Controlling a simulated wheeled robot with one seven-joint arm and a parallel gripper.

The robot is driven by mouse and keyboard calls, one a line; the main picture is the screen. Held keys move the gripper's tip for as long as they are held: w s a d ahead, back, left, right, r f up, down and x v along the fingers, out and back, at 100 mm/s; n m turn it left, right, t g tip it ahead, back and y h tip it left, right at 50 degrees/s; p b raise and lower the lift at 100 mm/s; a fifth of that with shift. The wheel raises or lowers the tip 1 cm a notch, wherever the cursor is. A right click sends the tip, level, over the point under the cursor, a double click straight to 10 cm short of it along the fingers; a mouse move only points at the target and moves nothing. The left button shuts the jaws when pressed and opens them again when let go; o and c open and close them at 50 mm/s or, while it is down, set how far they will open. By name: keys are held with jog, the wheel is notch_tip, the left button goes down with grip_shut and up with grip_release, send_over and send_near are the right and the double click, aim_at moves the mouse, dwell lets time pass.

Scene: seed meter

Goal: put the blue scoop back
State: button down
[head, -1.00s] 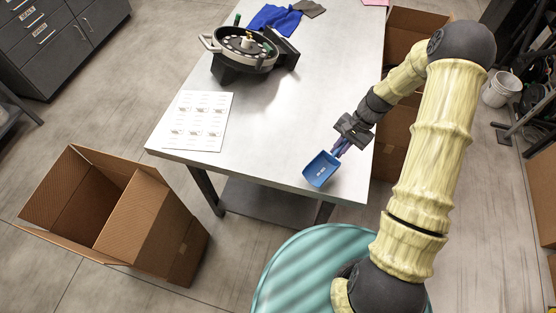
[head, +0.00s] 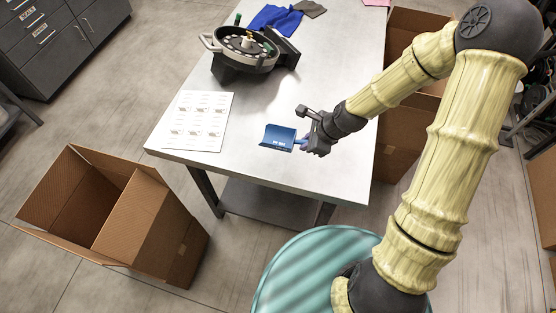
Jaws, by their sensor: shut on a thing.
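The blue scoop (head: 278,138) is held by my gripper (head: 307,143) over the right front part of the grey table (head: 320,182). The scoop's pan points left in the picture, with a small white label on it. My gripper is shut on the scoop's handle, which is mostly hidden by the fingers. The scoop seems to be above the tabletop, but I cannot tell how high.
A round seed meter (head: 245,50) stands at the back of the table. A printed white sheet (head: 197,120) lies at the left edge. A blue cloth (head: 276,18) lies behind. An open cardboard box (head: 150,225) stands on the floor at left. The table's middle is clear.

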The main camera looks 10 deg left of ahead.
jog(key=shift+f, duration=0.1)
jog(key=shift+f+p, duration=0.5)
jog(key=shift+f, duration=2.3)
jog(key=shift+f, duration=0.15)
jog(key=shift+f+p, duration=0.45)
jog(key=shift+f, duration=1.5)
jog(key=c, duration=1.4)
grip_release()
jog(key=shift+c, duration=0.2)
jog(key=shift+d, duration=0.1)
